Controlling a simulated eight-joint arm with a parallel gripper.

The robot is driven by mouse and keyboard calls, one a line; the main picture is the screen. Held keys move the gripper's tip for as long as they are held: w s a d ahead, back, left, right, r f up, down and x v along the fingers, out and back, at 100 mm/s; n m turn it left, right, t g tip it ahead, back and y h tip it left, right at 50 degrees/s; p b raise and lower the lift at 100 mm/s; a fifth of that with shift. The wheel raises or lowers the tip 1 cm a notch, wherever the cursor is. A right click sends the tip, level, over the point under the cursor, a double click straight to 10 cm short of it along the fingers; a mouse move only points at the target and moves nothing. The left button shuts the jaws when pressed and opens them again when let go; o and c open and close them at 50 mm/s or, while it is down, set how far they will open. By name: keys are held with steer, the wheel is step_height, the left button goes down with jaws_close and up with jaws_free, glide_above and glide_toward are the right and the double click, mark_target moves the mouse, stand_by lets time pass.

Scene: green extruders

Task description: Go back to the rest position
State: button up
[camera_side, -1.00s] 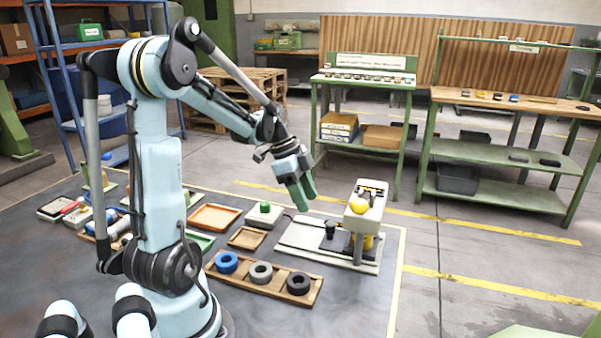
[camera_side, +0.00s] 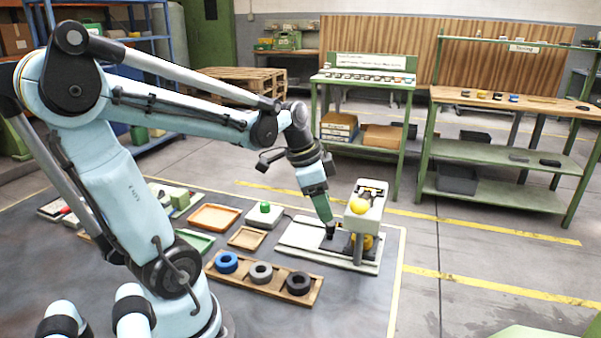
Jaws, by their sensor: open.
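My gripper (camera_side: 329,224) points down over the white base plate (camera_side: 300,233), left of the grey press-like device (camera_side: 363,215) with a yellow ball on it. Its green fingers reach down to the small black part (camera_side: 329,241) on that plate. I cannot tell whether they touch it or only stand around it. The gap between the fingers is too small to make out here. The rest position is not marked anywhere in view.
A wooden tray with blue, grey and black rings (camera_side: 262,273) lies in front. A box with a green button (camera_side: 265,212) and shallow wooden trays (camera_side: 214,217) lie to the left. Green shelves (camera_side: 364,120) stand behind. The floor to the right is clear.

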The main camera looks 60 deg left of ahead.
steer(key=s+d+n+t, duration=0.1)
steer(key=d+n+t, duration=0.2)
steer(key=d, duration=0.8)
steer(key=shift+s+d+r+n+y, duration=0.15)
steer(key=shift+s+r+n+y, duration=0.15)
steer(key=shift+n, duration=0.5)
